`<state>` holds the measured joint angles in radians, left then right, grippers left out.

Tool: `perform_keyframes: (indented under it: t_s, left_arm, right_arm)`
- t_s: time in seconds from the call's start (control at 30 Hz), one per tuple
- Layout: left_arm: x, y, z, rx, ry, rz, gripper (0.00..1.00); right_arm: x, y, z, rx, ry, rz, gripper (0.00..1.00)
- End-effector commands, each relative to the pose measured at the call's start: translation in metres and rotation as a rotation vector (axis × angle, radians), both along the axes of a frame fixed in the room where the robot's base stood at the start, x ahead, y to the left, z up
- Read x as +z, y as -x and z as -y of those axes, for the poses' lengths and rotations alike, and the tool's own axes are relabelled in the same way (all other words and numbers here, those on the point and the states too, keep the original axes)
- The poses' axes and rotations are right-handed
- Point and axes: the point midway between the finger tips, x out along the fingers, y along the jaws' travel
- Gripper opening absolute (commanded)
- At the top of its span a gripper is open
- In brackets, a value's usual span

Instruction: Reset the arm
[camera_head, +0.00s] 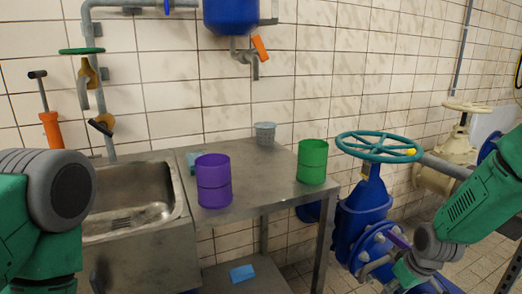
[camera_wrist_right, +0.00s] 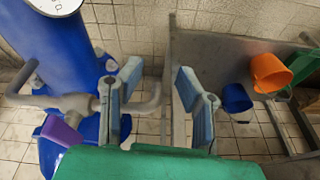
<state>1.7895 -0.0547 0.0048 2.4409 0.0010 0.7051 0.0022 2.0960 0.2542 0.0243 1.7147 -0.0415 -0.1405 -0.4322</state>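My right arm (camera_head: 465,215) comes in from the right of the head view, green and grey, beside the blue valve body. Its fingers cannot be made out there. In the right wrist view my right gripper (camera_wrist_right: 160,90) has its two blue-padded fingers spread wide, with nothing between them. Floor tiles and a grey pipe show behind the fingers. My left arm (camera_head: 45,210) shows at the left edge of the head view, in front of the sink's left side. My left gripper is outside both views.
A metal table (camera_head: 255,196) holds a purple container (camera_head: 213,182), a green container (camera_head: 312,162) and a grey cup (camera_head: 265,133). A sink (camera_head: 130,205) adjoins it. A teal handwheel (camera_head: 377,146) tops the blue valve (camera_head: 366,205). Orange (camera_wrist_right: 270,72) and blue (camera_wrist_right: 237,98) containers show in the wrist view.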

Motion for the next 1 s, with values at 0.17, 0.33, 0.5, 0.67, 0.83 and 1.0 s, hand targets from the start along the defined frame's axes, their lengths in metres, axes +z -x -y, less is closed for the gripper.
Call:
perform_keyframes:
  t_s: [0.17,0.33,0.5,0.67,0.83,1.0]
  left_arm:
    - [0.026,0.000,0.000,0.000,0.000,0.000,0.31]
    - [0.043,0.000,0.000,0.000,0.000,0.000,0.31]
    - [0.052,0.000,0.000,0.000,0.000,0.000,0.31]
    - [0.054,0.000,0.000,0.000,0.000,0.000,0.31]
    - [0.054,0.000,0.000,0.000,0.000,0.000,0.31]
    - [0.054,0.000,0.000,0.000,0.000,0.000,0.31]
  right_arm:
    - [-0.052,0.127,-0.044,-0.068,0.021,-0.100,0.31]
    - [-0.060,0.243,-0.062,-0.135,0.044,-0.166,0.31]
    - [-0.046,0.315,-0.067,-0.178,0.060,-0.200,0.31]
    - [-0.040,0.336,-0.067,-0.195,0.064,-0.207,0.31]
    - [-0.040,0.336,-0.067,-0.195,0.064,-0.207,0.31]
    - [-0.040,0.336,-0.067,-0.195,0.064,-0.207,0.31]
